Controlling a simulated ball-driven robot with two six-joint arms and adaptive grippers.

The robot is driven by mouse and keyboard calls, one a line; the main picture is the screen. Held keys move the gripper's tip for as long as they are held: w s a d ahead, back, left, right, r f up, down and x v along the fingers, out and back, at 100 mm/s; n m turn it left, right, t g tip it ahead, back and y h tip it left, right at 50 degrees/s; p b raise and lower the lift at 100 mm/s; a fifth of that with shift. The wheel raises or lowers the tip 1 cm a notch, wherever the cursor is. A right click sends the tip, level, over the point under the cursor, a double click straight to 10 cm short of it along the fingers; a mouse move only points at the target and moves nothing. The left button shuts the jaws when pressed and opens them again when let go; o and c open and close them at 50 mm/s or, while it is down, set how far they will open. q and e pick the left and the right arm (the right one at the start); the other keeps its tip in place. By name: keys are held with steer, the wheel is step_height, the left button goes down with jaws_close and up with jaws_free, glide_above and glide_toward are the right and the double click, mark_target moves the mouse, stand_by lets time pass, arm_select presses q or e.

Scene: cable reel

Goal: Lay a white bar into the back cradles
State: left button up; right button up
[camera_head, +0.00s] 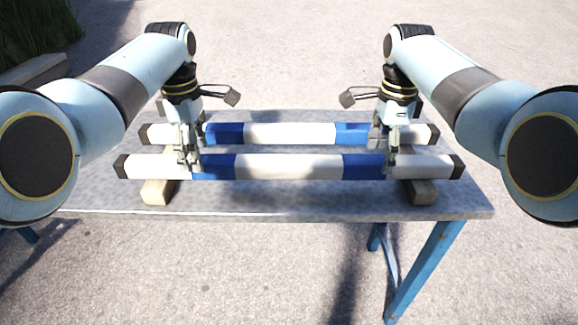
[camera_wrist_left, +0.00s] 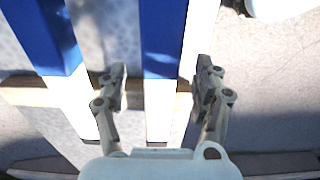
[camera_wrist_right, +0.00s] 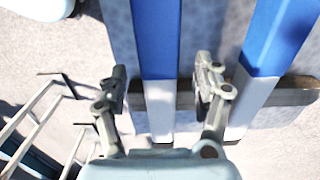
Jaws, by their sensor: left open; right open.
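Two white bars with blue bands and dark end caps lie parallel across the table, a front bar (camera_head: 290,167) and a back bar (camera_head: 290,134). Wooden cradle beams run under their ends, one at left (camera_head: 155,192) and one at right (camera_head: 420,192). My left gripper (camera_head: 188,163) is open, its fingers on both sides of the front bar, which also shows in the left wrist view (camera_wrist_left: 160,40). My right gripper (camera_head: 389,160) is open, its fingers on both sides of the same bar in the right wrist view (camera_wrist_right: 158,40). The cradle notches are hidden.
The grey table (camera_head: 290,205) has bare top in front of the bars and a narrow strip behind. Blue legs (camera_head: 425,270) stand beneath it. Pale paved ground (camera_head: 290,60) surrounds the table, with green plants (camera_head: 30,25) at the far left.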

arm_select(q)
steer(key=shift+f, duration=1.5)
arm_select(e)
steer(key=shift+f, duration=1.5)
arm_select(q)
jaws_close()
arm_select(e)
jaws_close()
arm_select(q)
steer(key=shift+r, duration=0.1)
arm_select(e)
steer(key=shift+r, duration=0.1)
